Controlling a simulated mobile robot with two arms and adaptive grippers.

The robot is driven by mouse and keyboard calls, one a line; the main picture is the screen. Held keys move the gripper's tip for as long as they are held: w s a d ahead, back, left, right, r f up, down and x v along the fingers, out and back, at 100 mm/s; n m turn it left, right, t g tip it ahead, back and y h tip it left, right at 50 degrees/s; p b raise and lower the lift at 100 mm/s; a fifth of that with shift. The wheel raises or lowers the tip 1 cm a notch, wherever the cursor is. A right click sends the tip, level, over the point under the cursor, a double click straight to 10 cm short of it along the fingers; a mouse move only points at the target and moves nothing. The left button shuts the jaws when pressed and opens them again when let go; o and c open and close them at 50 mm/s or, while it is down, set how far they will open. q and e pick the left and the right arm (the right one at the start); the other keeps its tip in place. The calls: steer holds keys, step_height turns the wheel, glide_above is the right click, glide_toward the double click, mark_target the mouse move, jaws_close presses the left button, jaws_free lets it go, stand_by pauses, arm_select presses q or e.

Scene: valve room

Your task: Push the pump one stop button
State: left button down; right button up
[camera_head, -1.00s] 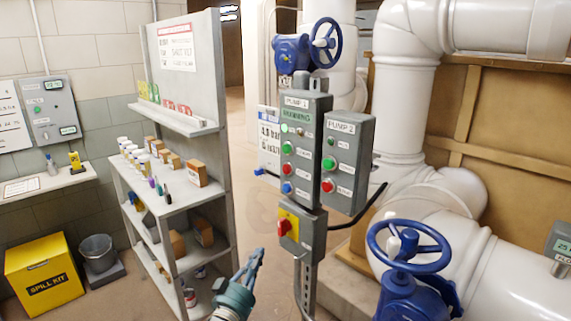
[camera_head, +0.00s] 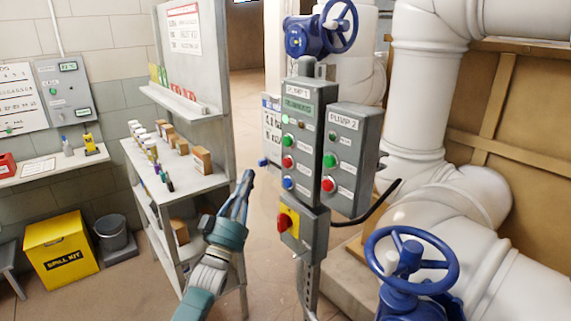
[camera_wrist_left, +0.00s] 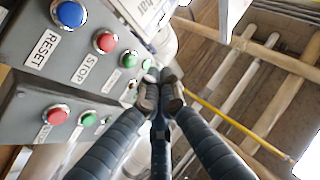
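The grey PUMP 1 control box (camera_head: 308,150) stands on a post in the middle of the head view. Its red stop button (camera_head: 287,162) sits between a green button (camera_head: 286,140) above and a blue button (camera_head: 288,183) below. In the left wrist view the red button (camera_wrist_left: 104,41) is labelled STOP and the blue button (camera_wrist_left: 70,14) is labelled RESET. My left gripper (camera_head: 247,176) is raised to the left of the box, apart from it. Its fingertips (camera_wrist_left: 160,92) are together and empty. My right gripper is out of view.
The PUMP 2 box (camera_head: 346,160) with its own red button (camera_head: 328,185) adjoins on the right. A red-and-yellow switch (camera_head: 288,222) is below. A shelf unit (camera_head: 205,185) stands left of my gripper; a blue valve wheel (camera_head: 411,260) is at front right.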

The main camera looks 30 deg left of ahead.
mark_target(288, 163)
arm_select(q)
steer(key=w+d+b, duration=0.3)
steer(key=w+b, duration=0.1)
steer(key=w, duration=0.4)
steer(key=shift+w+d, duration=0.15)
steer(key=shift+d, duration=0.1)
stand_by(1.0)
steer(key=shift+w, duration=0.1)
steer(key=shift+w+d+b, duration=0.15)
steer(key=shift+w+b, duration=0.15)
steer(key=shift+w+d, duration=0.15)
steer(key=shift+w, duration=0.2)
stand_by(1.0)
steer(key=shift+s+a, duration=0.3)
steer(key=shift+s, duration=0.45)
steer(key=shift+p, duration=0.3)
